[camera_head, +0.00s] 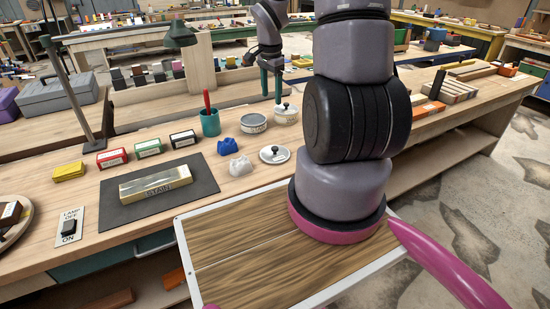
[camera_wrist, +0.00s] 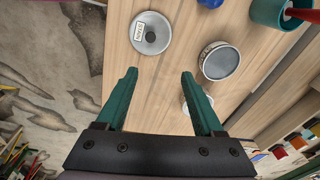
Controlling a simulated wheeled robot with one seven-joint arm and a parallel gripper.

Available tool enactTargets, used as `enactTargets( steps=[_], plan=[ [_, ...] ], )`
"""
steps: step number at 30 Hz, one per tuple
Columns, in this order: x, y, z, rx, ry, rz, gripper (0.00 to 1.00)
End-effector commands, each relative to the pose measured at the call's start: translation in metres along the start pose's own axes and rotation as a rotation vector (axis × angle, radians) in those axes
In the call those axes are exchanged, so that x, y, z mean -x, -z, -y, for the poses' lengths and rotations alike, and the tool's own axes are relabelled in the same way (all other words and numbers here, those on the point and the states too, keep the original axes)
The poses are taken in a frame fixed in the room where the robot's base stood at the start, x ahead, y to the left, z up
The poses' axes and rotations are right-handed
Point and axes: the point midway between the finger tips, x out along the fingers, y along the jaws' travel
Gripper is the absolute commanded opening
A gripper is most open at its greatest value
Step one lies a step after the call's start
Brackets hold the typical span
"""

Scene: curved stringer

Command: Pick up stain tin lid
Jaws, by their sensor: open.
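A round grey lid (camera_head: 275,156) with a dark knob lies flat on the workbench.
Left of the lid are a white lump (camera_head: 240,167), a blue lump (camera_head: 228,146) and a teal cup (camera_head: 210,123) holding a red-handled tool. Several small boxes, a dark mat (camera_head: 205,178) with a block and a lamp stand farther left. Bench right of the lid looks clear.

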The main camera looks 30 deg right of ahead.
Motion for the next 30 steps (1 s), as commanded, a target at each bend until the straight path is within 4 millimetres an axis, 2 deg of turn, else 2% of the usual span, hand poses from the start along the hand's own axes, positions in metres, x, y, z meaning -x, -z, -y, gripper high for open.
enactTargets(
  steps=[1,3,6,19,26,30],
  plan=[
    [-0.024,0.002,-0.001,-0.041,-0.025,0.019,0.69],
    [-0.049,0.004,-0.002,-0.095,-0.046,0.036,0.69],
    [-0.075,0.004,-0.004,-0.153,-0.068,0.054,0.69],
    [-0.136,0.001,-0.009,-0.200,-0.084,0.069,0.69],
    [-0.154,0.000,-0.010,-0.199,-0.083,0.068,0.69],
    [-0.175,0.000,-0.012,-0.199,-0.085,0.070,0.69]
  ],
)
